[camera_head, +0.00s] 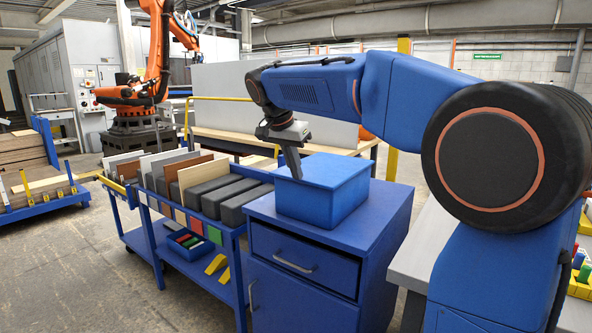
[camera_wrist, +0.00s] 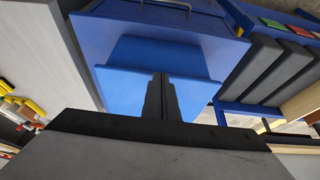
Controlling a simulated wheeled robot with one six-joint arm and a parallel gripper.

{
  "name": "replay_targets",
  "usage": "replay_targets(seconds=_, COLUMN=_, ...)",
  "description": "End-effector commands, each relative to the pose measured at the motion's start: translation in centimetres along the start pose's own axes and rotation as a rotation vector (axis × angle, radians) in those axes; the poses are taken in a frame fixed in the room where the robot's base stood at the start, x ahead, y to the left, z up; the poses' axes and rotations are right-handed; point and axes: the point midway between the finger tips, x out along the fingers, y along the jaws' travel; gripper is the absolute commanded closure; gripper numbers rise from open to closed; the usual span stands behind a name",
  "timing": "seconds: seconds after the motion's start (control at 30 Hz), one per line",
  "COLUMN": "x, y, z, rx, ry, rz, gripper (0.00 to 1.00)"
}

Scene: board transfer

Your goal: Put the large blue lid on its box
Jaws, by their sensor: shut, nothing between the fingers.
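The large blue box (camera_head: 310,205) stands on top of a blue cabinet. The large blue lid (camera_head: 335,168) lies flat on top of it, with no clear gap between the two. My gripper (camera_head: 297,176) points down at the lid's left part. Its fingers (camera_wrist: 161,78) are together with nothing between them. I cannot tell whether the fingertips touch the lid.
The blue cabinet (camera_head: 300,291) has a drawer and a door. A blue cart (camera_head: 190,262) with upright boards and dark grey blocks stands close to its left. A grey-topped bench (camera_head: 425,255) is at the right. An orange robot arm (camera_head: 150,60) stands at the back left.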

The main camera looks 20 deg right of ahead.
Motion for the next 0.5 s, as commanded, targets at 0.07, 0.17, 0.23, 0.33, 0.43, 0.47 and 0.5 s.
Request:
replay_targets(seconds=0.07, x=-0.1, y=0.0, z=0.3, rx=-0.001, ry=0.000, rz=0.000, gripper=1.00)
replay_targets(seconds=0.17, x=-0.3, y=0.0, z=0.6, rx=-0.001, ry=0.000, rz=0.000, gripper=1.00)
replay_targets(seconds=0.23, x=-0.4, y=0.0, z=0.9, rx=-0.001, ry=0.000, rz=0.000, gripper=1.00)
replay_targets(seconds=0.33, x=-0.6, y=0.0, z=1.2, rx=-0.001, ry=0.000, rz=-0.001, gripper=1.00)
replay_targets(seconds=0.43, x=-0.7, y=0.0, z=1.6, rx=-0.001, ry=0.000, rz=-0.001, gripper=1.00)
replay_targets(seconds=0.47, x=-0.8, y=0.0, z=1.7, rx=-0.001, ry=0.000, rz=-0.001, gripper=1.00)
replay_targets(seconds=0.5, x=-0.9, y=0.0, z=1.9, rx=-0.001, ry=0.000, rz=-0.001, gripper=1.00)
